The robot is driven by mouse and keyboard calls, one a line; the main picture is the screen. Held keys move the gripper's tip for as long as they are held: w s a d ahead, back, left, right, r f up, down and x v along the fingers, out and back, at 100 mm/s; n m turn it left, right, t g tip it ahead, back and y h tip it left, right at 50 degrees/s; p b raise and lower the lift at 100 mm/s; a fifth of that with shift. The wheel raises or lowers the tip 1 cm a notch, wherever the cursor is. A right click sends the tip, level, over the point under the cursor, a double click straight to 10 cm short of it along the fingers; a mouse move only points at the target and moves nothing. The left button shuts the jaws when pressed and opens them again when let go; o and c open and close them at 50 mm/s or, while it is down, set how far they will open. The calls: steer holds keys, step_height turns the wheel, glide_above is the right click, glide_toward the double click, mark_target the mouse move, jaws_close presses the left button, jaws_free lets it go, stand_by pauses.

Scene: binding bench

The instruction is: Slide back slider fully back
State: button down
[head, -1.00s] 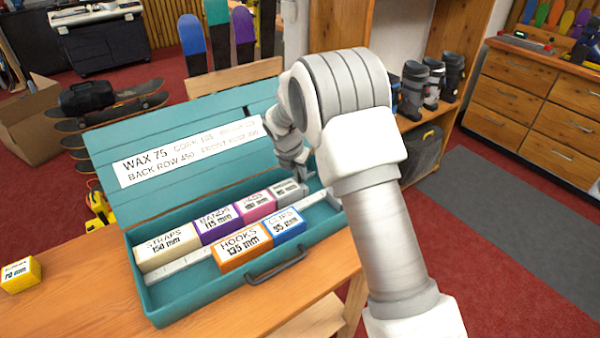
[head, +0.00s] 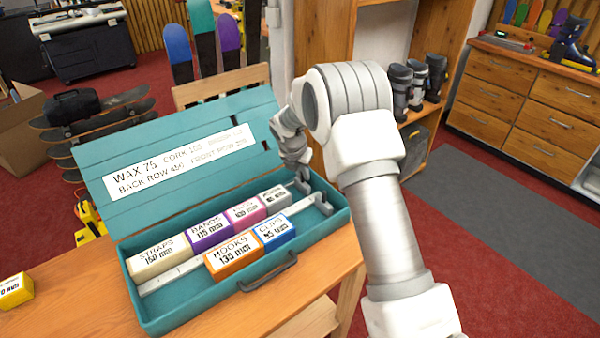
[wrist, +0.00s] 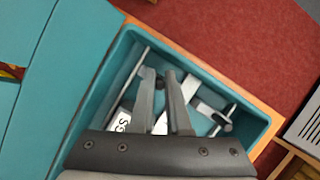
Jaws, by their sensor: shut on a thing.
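The open teal box (head: 160,318) stands on the wooden bench with two pale rails along its length. The back slider (head: 303,186) is a small grey piece on the back rail near the box's right end, mostly covered by my gripper (head: 302,176). In the wrist view my gripper (wrist: 162,80) has its two grey fingers close together, shut on the slider, which they largely hide. The back row holds the straps block (head: 160,256), bands block (head: 209,232), a pink block (head: 246,212) and a grey block (head: 273,198). A bare gap lies between grey block and slider.
The front slider (head: 323,203) sits on the front rail at the right. The hooks block (head: 233,254) and clips block (head: 273,234) are in the front row. The labelled lid (head: 170,145) rises behind. A yellow block (head: 15,291) lies on the bench at left.

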steer(key=c, duration=1.2)
jaws_free()
steer(key=shift+w+d, duration=0.15)
steer(key=shift+d, duration=0.2)
steer(key=shift+o, duration=0.2)
steer(key=shift+a, duration=0.1)
steer(key=shift+r, duration=0.1)
steer(key=shift+a+r, duration=0.1)
steer(key=shift+r, duration=0.25)
steer(key=p+v, duration=0.1)
steer(key=v, duration=1.5)
steer(key=shift+s+r, duration=0.25)
steer(key=shift+s, duration=0.05)
